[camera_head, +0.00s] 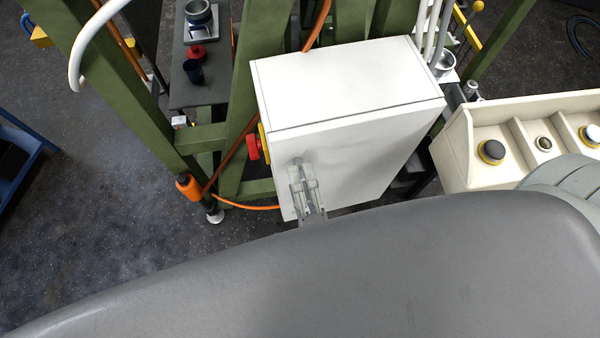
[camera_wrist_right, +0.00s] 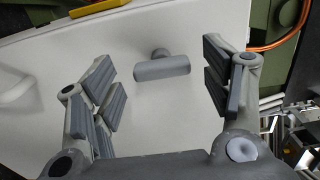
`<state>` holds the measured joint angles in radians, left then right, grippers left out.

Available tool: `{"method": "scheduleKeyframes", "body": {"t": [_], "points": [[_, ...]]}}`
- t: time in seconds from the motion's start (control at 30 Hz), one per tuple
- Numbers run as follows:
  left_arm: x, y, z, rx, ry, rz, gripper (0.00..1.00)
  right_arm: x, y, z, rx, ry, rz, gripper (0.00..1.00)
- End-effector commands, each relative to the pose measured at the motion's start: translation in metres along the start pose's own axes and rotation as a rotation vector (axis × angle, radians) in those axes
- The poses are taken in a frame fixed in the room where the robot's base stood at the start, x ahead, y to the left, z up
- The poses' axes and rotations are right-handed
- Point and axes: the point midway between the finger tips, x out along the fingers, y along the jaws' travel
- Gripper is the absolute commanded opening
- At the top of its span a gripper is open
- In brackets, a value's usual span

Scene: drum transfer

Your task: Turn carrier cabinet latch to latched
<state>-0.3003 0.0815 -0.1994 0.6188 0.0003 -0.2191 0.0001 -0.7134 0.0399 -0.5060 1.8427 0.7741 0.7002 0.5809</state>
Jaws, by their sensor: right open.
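The white carrier cabinet (camera_head: 350,85) stands in front of the green frame. Its latch is a grey T-shaped handle (camera_wrist_right: 162,69) on the white door (camera_wrist_right: 140,115). The bar lies nearly level in the right wrist view, with a slight tilt. In the head view only a small grey part of the latch (camera_head: 297,160) shows beyond the fingers. My right gripper (camera_head: 307,188) is open in front of the door. In the wrist view its fingers (camera_wrist_right: 160,82) stand wide apart, left and right of the latch bar, with clear gaps to it. My left gripper is out of view.
A red knob (camera_head: 254,147) on a yellow plate sits at the cabinet's left side. A cream control panel (camera_head: 460,150) with several buttons stands to the right. Orange cables and an orange-capped post (camera_head: 188,186) are at left. My grey body covers the lower head view.

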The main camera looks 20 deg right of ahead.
Motion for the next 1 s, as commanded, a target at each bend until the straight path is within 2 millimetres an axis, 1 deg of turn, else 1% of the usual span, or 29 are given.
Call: {"method": "scheduleKeyframes", "body": {"t": [0.03, 0.3, 0.4, 0.5, 0.67, 1.0], "points": [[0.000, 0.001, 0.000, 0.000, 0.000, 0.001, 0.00, -0.011, 0.001, 0.000, -0.001, -0.002, 0.004, 0.71], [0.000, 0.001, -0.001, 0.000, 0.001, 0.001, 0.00, -0.069, 0.001, 0.000, -0.001, -0.003, 0.004, 0.71], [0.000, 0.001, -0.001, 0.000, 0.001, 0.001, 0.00, -0.085, 0.001, 0.000, -0.001, -0.002, 0.003, 0.71], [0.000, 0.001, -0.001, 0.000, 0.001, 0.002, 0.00, -0.097, 0.001, 0.000, -0.001, -0.002, 0.001, 0.71], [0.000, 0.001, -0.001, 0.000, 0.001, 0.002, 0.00, -0.104, 0.000, 0.000, 0.000, -0.001, -0.002, 0.71], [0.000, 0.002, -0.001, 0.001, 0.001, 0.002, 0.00, -0.105, 0.000, 0.000, 0.000, 0.000, -0.001, 0.71]]}}
